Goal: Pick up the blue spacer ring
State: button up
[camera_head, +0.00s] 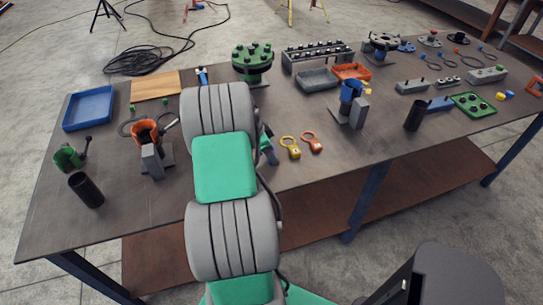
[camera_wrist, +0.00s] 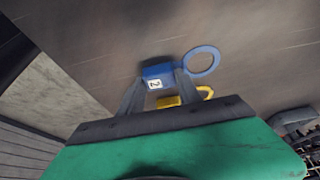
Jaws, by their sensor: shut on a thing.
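The blue spacer ring (camera_wrist: 201,62) shows in the wrist view as a flat blue loop with a blue block-shaped tab marked with a 2 on white. My gripper (camera_wrist: 160,78) has one finger on each side of that tab and is shut on it; the loop sticks out to the right. I cannot tell whether the ring is clear of the table. In the head view my arm hides the ring, and most of my gripper is hidden too.
A yellow ring (camera_head: 290,147), also in the wrist view (camera_wrist: 170,101), and an orange ring (camera_head: 312,143) lie near the table's front edge. A grey stand with a blue clamp (camera_head: 351,90) is to the right. An orange holder (camera_head: 145,130) stands left of my arm.

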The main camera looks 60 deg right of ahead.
grip_shut()
